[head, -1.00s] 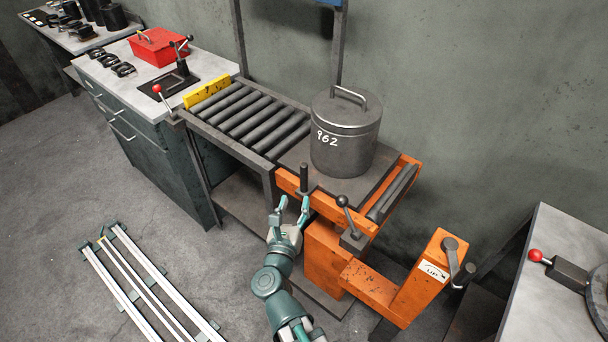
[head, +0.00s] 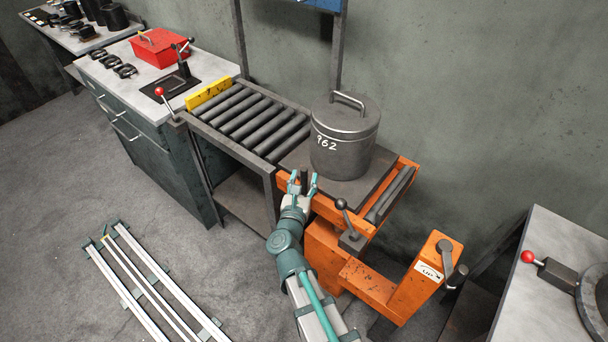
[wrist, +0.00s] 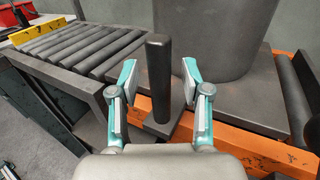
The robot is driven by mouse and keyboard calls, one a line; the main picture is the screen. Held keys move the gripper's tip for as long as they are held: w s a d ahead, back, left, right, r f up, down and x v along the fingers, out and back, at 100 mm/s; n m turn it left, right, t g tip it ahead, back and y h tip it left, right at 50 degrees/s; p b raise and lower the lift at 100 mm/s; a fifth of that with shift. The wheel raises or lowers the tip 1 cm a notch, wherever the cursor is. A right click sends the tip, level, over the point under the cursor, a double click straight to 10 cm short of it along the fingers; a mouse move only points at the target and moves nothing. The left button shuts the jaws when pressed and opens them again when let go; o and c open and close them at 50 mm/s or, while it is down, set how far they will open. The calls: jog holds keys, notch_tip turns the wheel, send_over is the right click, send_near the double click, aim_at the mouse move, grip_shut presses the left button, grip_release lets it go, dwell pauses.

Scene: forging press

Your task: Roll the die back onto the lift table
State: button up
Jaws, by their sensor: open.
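The die (head: 344,150), a dark grey cylinder marked 962 with a bar handle on top, stands upright on the dark plate of the orange lift table (head: 325,207). Its lower part also shows in the wrist view (wrist: 203,38). My gripper (head: 303,181) is at the table's front left corner. In the wrist view my gripper (wrist: 159,78) is open, its fingers on either side of an upright black post handle (wrist: 158,75), with gaps on both sides. The die is beyond the fingers, apart from them.
A roller conveyor (head: 250,122) with a yellow stop (head: 208,94) adjoins the table on the left. A black-knobbed lever (head: 343,208) and the lift crank (head: 450,260) stand right of my gripper. A red-knobbed lever (head: 165,98) is at the conveyor's far left.

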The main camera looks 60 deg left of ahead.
jog(key=shift+w+a, duration=0.2)
jog(key=shift+a, duration=0.1)
jog(key=shift+c, duration=0.2)
grip_shut()
